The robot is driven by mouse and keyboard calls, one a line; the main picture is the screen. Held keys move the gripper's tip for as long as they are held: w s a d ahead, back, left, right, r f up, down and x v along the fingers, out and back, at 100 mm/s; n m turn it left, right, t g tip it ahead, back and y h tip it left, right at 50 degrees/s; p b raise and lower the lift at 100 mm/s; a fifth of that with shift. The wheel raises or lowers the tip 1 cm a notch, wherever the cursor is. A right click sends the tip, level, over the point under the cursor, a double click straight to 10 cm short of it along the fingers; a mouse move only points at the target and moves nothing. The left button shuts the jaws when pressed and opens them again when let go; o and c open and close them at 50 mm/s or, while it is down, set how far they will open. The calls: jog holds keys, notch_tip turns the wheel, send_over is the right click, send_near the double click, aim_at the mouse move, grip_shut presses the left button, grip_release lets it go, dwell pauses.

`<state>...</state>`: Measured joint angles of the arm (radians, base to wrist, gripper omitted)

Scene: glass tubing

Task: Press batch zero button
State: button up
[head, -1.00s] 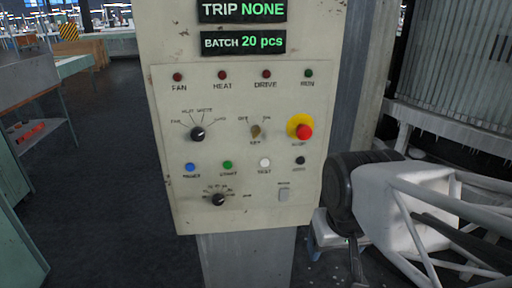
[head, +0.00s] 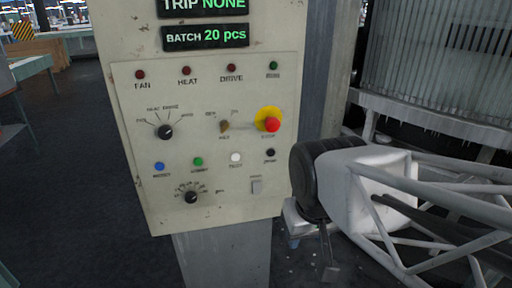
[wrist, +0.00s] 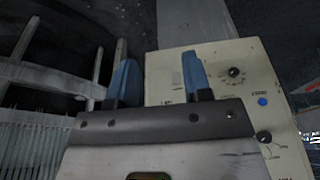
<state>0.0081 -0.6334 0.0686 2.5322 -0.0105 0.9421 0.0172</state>
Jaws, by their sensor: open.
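The beige control panel (head: 210,215) stands upright on a grey post in the head view. Its lower button row has a blue button (head: 159,166), a green button (head: 198,161), a white button (head: 236,157) and a small black button (head: 270,153). Their labels are too blurred to read surely. No contact with the panel shows.
A red emergency button (head: 272,125) on a yellow disc, a key switch (head: 224,126), two knobs (head: 165,132) and a grey rocker (head: 257,186) share the panel. A ribbed machine (head: 425,60) stands at right. Dark floor (head: 85,170) is open at left.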

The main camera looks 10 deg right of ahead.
grip_shut()
dwell(1.4)
